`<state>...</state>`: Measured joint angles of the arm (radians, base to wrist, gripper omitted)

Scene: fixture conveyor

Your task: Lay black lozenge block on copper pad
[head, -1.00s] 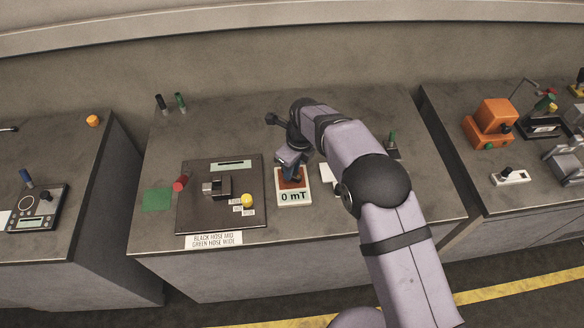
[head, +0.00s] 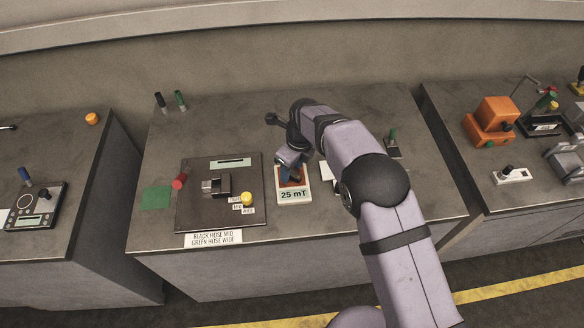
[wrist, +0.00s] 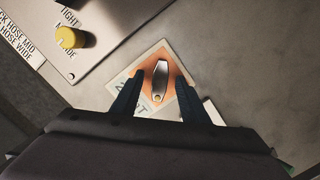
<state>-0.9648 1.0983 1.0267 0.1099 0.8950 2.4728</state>
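The copper pad (wrist: 148,72) is an orange square on a pale plate with a readout; in the head view its readout (head: 293,195) shows 25 mT. A dark lozenge-shaped block (wrist: 160,80) with a shiny grey face appears to lie on the pad in the wrist view. My gripper (wrist: 160,80) has its two dark blue fingers on either side of the block, with orange pad visible in the gaps. It is open, low over the pad.
Left of the pad is a dark plate (head: 190,215) with a grey clamp-like fixture (head: 218,186) and a yellow knob (head: 247,199). A red cylinder (head: 179,181) and a green mat (head: 156,197) lie farther left. A white card (head: 327,171) is close on the pad's right.

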